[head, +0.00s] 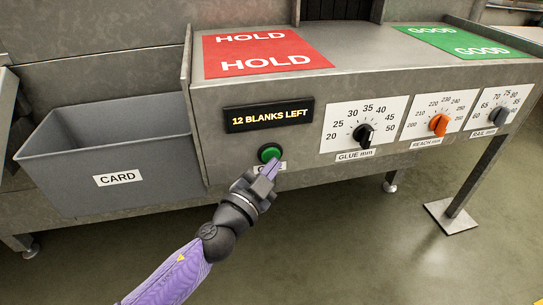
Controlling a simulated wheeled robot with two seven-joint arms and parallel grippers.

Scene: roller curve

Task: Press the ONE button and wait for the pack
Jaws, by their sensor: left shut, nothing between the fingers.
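The green ONE button (269,153) sits on the grey front panel, below a dark display (268,115) that reads "12 BLANKS LEFT". Its white label (283,166) is mostly hidden behind my gripper. My left gripper (270,170) is shut and empty, its fingertips just below the button. I cannot tell whether they touch it. No pack is in view. My right gripper is not in view.
Glue (364,135), reach (438,125) and rail (499,116) dials are to the right on the panel. A red HOLD pad (262,52) and green GOOD pad (470,41) lie on top. A grey CARD bin (60,150) hangs at left.

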